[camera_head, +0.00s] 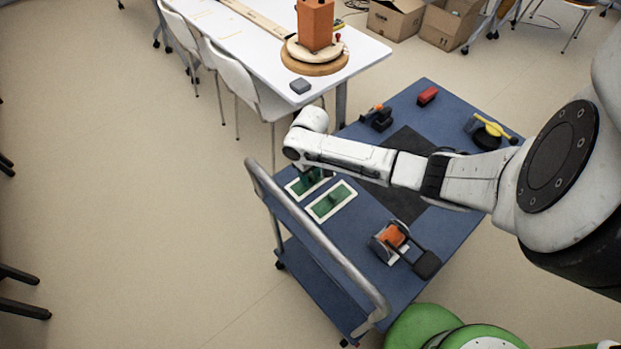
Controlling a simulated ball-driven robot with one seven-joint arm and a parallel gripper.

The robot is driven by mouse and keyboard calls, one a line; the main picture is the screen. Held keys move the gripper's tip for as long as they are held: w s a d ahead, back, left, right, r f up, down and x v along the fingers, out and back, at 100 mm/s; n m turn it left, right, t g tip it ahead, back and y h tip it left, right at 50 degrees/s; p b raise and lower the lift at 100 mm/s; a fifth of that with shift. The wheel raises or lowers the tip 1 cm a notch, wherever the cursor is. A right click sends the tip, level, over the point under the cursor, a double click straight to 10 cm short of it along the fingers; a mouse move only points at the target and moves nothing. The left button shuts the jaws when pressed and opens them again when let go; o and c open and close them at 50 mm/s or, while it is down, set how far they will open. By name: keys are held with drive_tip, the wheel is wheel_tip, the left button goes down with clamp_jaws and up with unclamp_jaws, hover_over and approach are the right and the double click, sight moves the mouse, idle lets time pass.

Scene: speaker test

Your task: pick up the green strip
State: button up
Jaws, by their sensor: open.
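Two flat green pieces lie in pale frames on the blue cart top, one in the nearer frame (333,202) and one in the farther frame (293,189). I cannot tell which one is the green strip. A small raised green part shows on the nearer piece. My arm reaches in from the right, and its wrist is bent down over the farther frame. My gripper (311,174) is open, low over the farther frame and mostly hidden behind my forearm. Its fingertips are not clear, and I cannot tell whether it touches the green piece.
The cart (436,96) has a raised grey handle (318,243) at its left. An orange-and-grey device (391,238), a red block (427,95), black-and-orange parts (379,117) and a yellow-handled tool (491,127) lie on it. A white table (365,52) stands behind.

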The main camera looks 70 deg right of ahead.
clamp_jaws()
idle(0.3)
idle(0.3)
drive_tip(key=shift+r, duration=0.1)
